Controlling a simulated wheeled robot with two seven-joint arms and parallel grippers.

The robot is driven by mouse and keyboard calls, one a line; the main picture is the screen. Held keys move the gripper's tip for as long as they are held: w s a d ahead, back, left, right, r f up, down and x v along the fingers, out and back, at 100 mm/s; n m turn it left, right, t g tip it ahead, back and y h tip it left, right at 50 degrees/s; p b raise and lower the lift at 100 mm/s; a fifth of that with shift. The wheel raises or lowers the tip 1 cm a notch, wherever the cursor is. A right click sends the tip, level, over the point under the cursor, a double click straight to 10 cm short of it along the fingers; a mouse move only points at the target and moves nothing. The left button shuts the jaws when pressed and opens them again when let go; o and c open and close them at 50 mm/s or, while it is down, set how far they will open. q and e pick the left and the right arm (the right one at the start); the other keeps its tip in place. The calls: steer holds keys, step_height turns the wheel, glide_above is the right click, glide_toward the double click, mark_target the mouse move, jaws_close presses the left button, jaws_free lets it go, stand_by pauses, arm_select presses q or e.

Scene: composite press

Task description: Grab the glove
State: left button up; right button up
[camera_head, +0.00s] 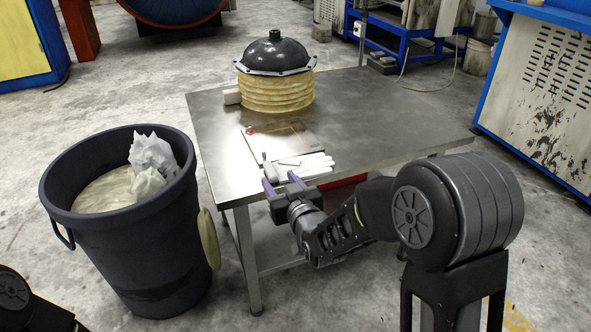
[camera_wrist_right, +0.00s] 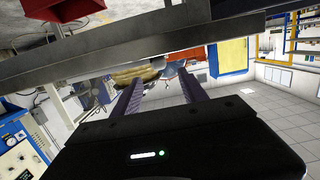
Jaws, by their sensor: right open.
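A white glove (camera_head: 302,166) lies flat near the front edge of the metal table (camera_head: 370,125) in the head view. A small dark tool-like item (camera_head: 285,162) lies against it. My right gripper (camera_head: 279,184) is at the table's front edge, just in front of the glove, with its two fingers apart and nothing seen between them. The right wrist view shows the same open gripper (camera_wrist_right: 158,90) with the table edge (camera_wrist_right: 180,43) close by. I cannot make out the glove there. My left gripper is out of view; only part of my left arm shows at bottom left.
A dark bin (camera_head: 150,240) with crumpled white material stands left of the table. A black dome on yellowish rings (camera_head: 275,90) stands at the table's back. A red object (camera_head: 342,182) is under the tabletop. The tabletop's right side is clear.

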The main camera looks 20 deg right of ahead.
mark_target(271, 170)
steer(key=w, duration=0.2)
steer(key=w+f+b, duration=0.1)
steer(key=w, duration=0.2)
steer(key=shift+a, duration=0.15)
steer(key=shift+c, duration=0.2)
stand_by(0.5)
jaws_close()
stand_by(0.3)
